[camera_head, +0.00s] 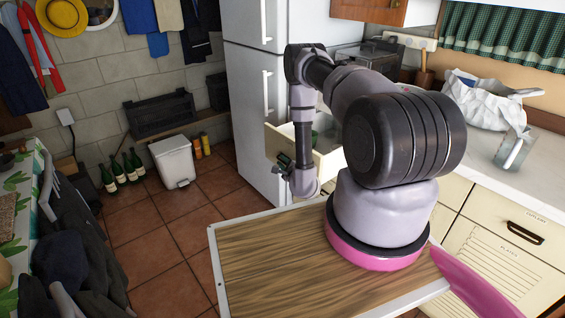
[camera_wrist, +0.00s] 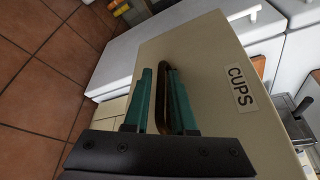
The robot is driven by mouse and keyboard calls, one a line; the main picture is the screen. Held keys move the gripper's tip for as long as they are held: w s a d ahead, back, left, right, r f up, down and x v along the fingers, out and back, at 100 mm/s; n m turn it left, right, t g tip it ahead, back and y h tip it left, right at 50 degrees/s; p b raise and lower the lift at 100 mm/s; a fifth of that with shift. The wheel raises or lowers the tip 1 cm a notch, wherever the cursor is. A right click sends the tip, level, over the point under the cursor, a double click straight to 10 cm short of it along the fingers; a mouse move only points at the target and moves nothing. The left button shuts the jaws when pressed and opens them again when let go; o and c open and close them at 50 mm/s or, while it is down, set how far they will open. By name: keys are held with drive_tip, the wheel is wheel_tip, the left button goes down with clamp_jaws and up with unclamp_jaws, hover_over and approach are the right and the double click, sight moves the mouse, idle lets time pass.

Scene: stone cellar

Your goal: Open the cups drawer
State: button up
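The cups drawer (camera_head: 308,168) stands pulled out from the counter in the head view, with a green thing visible inside it. In the wrist view its cream front (camera_wrist: 205,60) carries a label reading "CUPS". Its dark, bow-shaped handle (camera_wrist: 166,72) lies between the two teal fingers of my gripper (camera_wrist: 168,98). The fingers are close together on either side of the handle and look shut on it. In the head view my gripper (camera_head: 284,160) is small and dark at the drawer's front, partly hidden by my wrist.
A white fridge (camera_head: 245,85) stands just behind the drawer. A white bin (camera_head: 173,162) and several bottles (camera_head: 122,172) stand by the wall. The tiled floor (camera_head: 165,235) in front of the drawer is clear. A counter with a plates drawer (camera_head: 500,265) is at right.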

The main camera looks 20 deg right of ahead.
drive_tip(key=v, duration=1)
drive_tip(key=shift+s+r, duration=0.15)
drive_tip(key=shift+s, duration=0.2)
drive_tip(key=shift+d, duration=0.1)
